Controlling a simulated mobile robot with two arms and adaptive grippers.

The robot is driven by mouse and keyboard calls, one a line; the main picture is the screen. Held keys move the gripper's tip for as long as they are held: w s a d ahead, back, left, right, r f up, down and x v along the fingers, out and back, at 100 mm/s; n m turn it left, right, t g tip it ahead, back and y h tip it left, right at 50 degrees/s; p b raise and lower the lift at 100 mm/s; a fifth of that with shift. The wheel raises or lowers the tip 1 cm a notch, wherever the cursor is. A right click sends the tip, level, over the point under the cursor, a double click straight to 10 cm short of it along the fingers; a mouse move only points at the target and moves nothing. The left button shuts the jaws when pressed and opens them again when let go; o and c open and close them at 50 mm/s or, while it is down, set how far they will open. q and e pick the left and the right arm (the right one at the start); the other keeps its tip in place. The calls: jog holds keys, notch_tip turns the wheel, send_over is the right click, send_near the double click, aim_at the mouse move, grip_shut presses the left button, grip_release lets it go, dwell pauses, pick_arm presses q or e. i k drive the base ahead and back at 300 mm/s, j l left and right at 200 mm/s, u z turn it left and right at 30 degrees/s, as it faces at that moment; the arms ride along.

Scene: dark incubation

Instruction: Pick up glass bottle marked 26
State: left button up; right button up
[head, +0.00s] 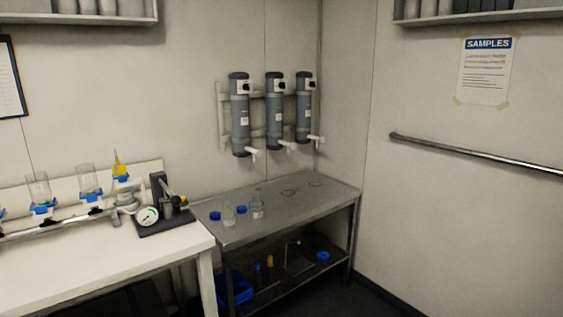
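Two small clear glass bottles stand upright on the left part of the metal table (300,205). One glass bottle (228,215) is nearer the left edge; the other glass bottle (257,207) is just to its right. The markings are too small to read, so I cannot tell which is 26. Two blue caps, a left cap (214,216) and a right cap (241,210), lie beside the bottles. Neither of my grippers is in view.
A white bench (100,265) with a filtration manifold and a gauge (147,216) on a pump adjoins on the left. Wall-mounted grey dispensers (275,110) hang above the table. A lower shelf (285,268) holds a blue bin (235,288). A handrail (470,155) runs along the right wall.

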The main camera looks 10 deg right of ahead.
aim_at(256, 206)
jog(key=i+j, duration=0.2)
jog(key=i, duration=0.3)
jog(key=i+j, duration=0.2)
jog(key=i, duration=0.3)
jog(key=l+z, duration=0.05)
